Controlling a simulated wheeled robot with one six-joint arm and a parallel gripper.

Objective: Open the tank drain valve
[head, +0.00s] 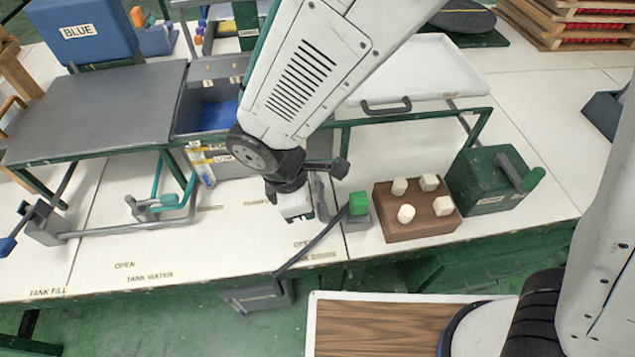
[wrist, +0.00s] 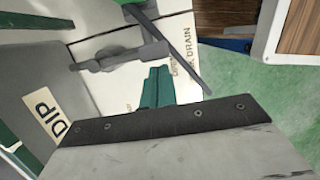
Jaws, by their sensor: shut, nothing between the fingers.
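My gripper (head: 295,214) points down at the front of the bench, its tip low over the white top. In the wrist view its green fingers (wrist: 157,88) are together with nothing between them. A label reading DRAIN (wrist: 184,48) shows just right of the fingers. A grey valve fitting (wrist: 120,57) lies just beyond the fingertips; I cannot tell whether they touch. In the head view, a grey mount with a green knob (head: 358,203) stands right of my gripper, partly hidden. A dark bar (head: 312,246) slants from there past the bench edge.
A teal-handled valve (head: 162,204) near TANK WATER and a blue-tipped lever (head: 20,228) near TANK FILL stand left. A brown block with white pegs (head: 418,226) and a green box (head: 490,180) stand right. The front bench strip between is mostly clear.

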